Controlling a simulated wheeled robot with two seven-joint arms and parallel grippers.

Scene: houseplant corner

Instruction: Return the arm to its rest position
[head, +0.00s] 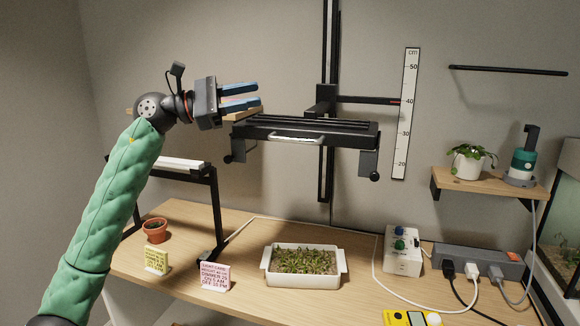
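My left arm comes in from the left in a green padded sleeve and is raised in front of the wall. Its gripper (258,94) points right, with a gap between its two blue fingers and nothing seen between them. It is above the left end of a black lamp fixture (350,136) with a silver handle (295,139); I cannot tell how far apart in depth they are. My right gripper is not in view.
The fixture hangs on a black rail (327,190) beside a cm scale (405,115). Below, the wooden table (245,290) holds a white seedling tray (303,281), a terracotta pot (155,230), two note cards, a control box (403,250) and a power strip (478,263). A black stand (217,215) rises at left.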

